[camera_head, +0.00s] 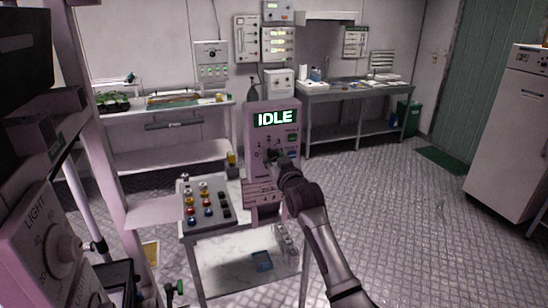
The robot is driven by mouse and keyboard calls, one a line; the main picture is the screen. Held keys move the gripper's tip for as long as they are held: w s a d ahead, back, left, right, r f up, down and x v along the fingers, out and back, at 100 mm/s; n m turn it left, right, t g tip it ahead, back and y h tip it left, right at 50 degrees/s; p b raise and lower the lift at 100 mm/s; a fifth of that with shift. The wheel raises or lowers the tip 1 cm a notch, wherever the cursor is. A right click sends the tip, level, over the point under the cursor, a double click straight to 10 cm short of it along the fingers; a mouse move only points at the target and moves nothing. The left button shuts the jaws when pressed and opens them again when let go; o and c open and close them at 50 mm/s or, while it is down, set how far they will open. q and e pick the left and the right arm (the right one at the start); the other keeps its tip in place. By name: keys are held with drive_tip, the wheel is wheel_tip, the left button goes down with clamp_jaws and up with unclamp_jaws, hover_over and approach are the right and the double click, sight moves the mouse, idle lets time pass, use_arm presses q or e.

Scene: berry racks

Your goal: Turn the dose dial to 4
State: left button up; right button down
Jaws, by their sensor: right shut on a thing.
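The dosing machine (257,111) is a pinkish upright panel with a lit screen (275,119) that reads IDLE. Its dose dial sits below the screen, with small numbers around it; the knob is mostly hidden behind my gripper, so I cannot tell its setting. My right gripper (272,157) is at the dial, shut on it, with the arm reaching up from the bottom of the picture. My left gripper is out of the picture.
A cart in front of the machine carries a tray (226,219) of several coloured bottles. A big LIGHT dial panel (30,228) stands close at the left. Benches (340,91) line the back wall. A white cabinet (508,150) is at the right. The metal floor between is clear.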

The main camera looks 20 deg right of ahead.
drive_tip(key=m+p, duration=0.1)
drive_tip(key=m, duration=0.5)
drive_tip(key=shift+f, duration=0.15)
idle(0.4)
drive_tip(key=c, duration=0.8)
unclamp_jaws()
drive_tip(key=shift+c, duration=0.2)
drive_tip(key=s, duration=1.2)
drive_tip(key=shift+d, duration=0.2)
